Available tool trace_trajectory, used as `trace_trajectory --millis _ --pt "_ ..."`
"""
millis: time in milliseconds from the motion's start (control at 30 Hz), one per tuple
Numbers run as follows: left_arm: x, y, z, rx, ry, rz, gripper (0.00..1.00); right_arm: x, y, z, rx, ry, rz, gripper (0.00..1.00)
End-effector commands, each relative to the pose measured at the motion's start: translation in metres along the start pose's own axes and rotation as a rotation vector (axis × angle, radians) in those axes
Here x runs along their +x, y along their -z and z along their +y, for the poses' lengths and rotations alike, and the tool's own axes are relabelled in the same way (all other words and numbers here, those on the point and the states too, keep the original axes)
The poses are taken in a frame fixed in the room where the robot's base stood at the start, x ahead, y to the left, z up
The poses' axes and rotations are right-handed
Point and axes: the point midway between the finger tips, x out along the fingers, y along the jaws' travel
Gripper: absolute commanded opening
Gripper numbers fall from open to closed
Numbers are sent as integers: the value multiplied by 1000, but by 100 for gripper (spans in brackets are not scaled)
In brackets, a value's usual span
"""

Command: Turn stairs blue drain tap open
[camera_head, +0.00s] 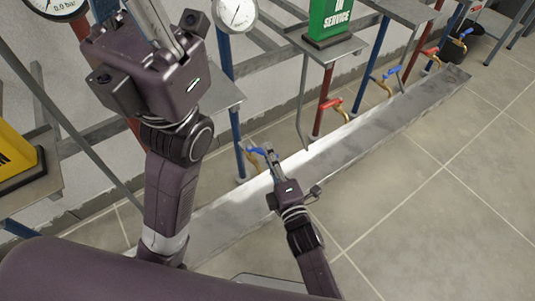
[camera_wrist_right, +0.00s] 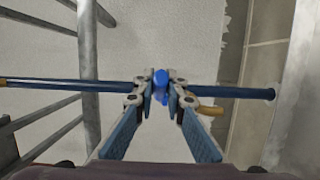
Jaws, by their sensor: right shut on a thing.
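The blue drain tap has a blue handle (camera_head: 256,151) on a brass spout at the foot of a blue pipe (camera_head: 236,130), near the floor. My right gripper (camera_head: 268,150) is at this handle. In the right wrist view the blue handle (camera_wrist_right: 160,86) sits between the fingertips of my right gripper (camera_wrist_right: 161,92), which is shut on it. The blue pipe (camera_wrist_right: 60,84) crosses behind the fingers. The handle's exact angle is hard to tell. My left gripper (camera_head: 160,20) is raised at the top left, its fingertips partly cut off, and holds nothing visible.
More low taps with red handles (camera_head: 331,103) and blue handles (camera_head: 391,72) line the wall to the right. A grey metal channel (camera_head: 350,145) runs below them. Gauges (camera_head: 236,14), a green sign (camera_head: 330,18) and a yellow sign (camera_head: 14,155) stand above. The tiled floor (camera_head: 440,200) is clear.

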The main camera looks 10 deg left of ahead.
Motion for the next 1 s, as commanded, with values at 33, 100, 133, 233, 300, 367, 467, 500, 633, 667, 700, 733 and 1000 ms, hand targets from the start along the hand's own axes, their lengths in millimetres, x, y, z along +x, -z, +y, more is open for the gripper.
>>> trace_trajectory --millis 33,100,133,233,300,367,467,500,633,667,700,733,1000 --pt "0 0 0 0 0 1 0 -1 1 -2 1 5 1 0" --pt "0 0 0 0 1 2 0 -1 1 -2 1 5 1 0" --pt "0 1 0 0 1 2 0 -1 1 -2 1 5 1 0" --pt "1 1 0 0 1 3 0 -1 1 -2 1 5 1 0" --pt "1 1 0 0 1 3 0 -1 1 -2 1 5 2 14" --pt "1 1 0 0 1 3 0 -1 1 -2 1 4 2 21" --pt "1 1 0 0 1 4 0 -1 1 -2 0 3 1 29" --pt "1 1 0 0 1 4 0 0 1 -2 0 3 1 29" --pt "1 1 0 0 1 4 0 0 0 -1 0 2 1 29" --pt "1 2 0 1 1 6 0 0 0 -1 0 1 1 29" --pt "2 3 -1 2 1 11 0 0 0 -1 0 1 1 29" --pt "2 4 -1 2 1 13 0 -1 0 -1 0 1 1 29" --pt "1 2 0 1 1 7 0 -34 1 -2 -1 4 2 29"
